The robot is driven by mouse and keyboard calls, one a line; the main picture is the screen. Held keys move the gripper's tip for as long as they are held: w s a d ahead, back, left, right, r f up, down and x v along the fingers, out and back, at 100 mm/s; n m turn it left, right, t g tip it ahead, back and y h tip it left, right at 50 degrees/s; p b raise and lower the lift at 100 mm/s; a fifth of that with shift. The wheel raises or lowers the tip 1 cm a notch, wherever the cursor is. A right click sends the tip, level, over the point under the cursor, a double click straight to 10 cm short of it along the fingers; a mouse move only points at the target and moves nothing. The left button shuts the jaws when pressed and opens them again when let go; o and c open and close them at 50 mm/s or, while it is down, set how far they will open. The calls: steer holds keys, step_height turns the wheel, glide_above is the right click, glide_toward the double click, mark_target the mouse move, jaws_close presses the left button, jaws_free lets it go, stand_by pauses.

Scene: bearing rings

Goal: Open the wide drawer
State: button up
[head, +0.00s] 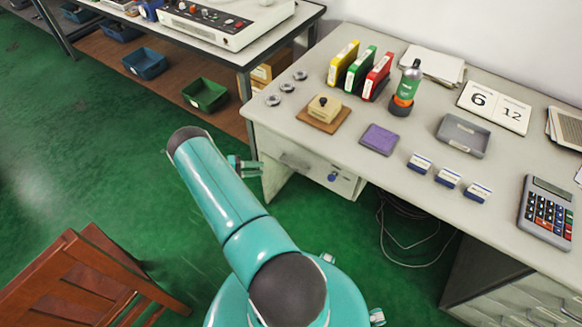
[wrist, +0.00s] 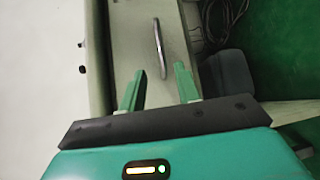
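The wide drawer (head: 312,166) is under the left part of the desk, its pale front facing the open floor. A thin metal bar handle (head: 292,162) is on it, and a blue knob or lock (head: 332,177) shows to the right. The drawer looks closed. In the wrist view the drawer front (wrist: 130,45) carries the handle (wrist: 158,48), upright in the picture. My gripper (wrist: 160,70) is open, and the handle lies ahead of and between its two green fingers. I cannot tell whether they touch it. In the head view my gripper (head: 245,165) is left of the drawer.
The desk top (head: 300,130) holds several folders, a bottle (head: 406,88), a purple pad (head: 380,139), a grey tray (head: 463,135) and a calculator (head: 546,210). A wooden chair (head: 90,280) is at lower left. Cables (head: 405,235) hang under the desk. Green floor is free at left.

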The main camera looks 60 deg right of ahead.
mark_target(291, 167)
steer(key=x, duration=1.3)
steer(key=shift+s+d, duration=0.2)
steer(key=shift+s, duration=0.05)
jaws_close()
